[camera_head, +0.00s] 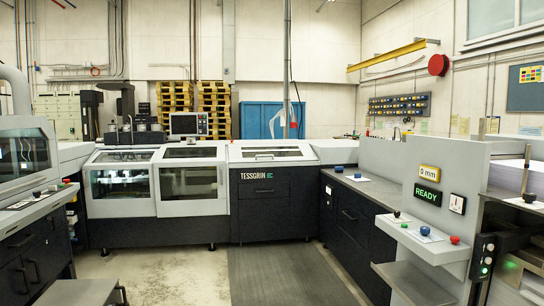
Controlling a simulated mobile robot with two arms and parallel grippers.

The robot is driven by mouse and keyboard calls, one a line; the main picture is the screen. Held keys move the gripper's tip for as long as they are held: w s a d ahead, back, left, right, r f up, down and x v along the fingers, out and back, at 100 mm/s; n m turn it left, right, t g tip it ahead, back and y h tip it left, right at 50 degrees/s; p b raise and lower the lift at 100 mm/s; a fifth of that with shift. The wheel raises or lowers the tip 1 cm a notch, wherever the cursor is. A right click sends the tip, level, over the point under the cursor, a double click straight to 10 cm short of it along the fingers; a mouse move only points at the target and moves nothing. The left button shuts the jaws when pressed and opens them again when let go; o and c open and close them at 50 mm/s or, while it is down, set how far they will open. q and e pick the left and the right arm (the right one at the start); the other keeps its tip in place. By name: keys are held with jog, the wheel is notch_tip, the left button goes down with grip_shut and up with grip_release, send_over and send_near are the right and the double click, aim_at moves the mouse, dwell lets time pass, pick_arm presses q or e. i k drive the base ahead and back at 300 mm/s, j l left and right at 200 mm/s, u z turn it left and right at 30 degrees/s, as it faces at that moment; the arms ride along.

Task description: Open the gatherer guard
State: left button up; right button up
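A long grey and black machine marked TESSGRIN stands across the middle. Its left part has a clear-windowed guard panel (122,184) and, to the right of it, a second windowed guard panel (190,182) with a vertical handle near its right edge. Both look closed. Another machine at the left edge has a dark window (20,155) in a light frame, which also looks closed. No label shows which of these is the gatherer guard. Neither of my grippers is in view.
A console at right bears a green READY display (427,196) and a shelf with buttons (425,235). A monitor (188,124) stands behind the machine. A grey mat (285,275) covers clear floor in the middle. A flat grey surface (78,292) is at lower left.

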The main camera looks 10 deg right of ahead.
aim_at(237, 154)
jog(key=i+z, duration=0.35)
jog(key=i, duration=5.15)
jog(key=l, duration=0.1)
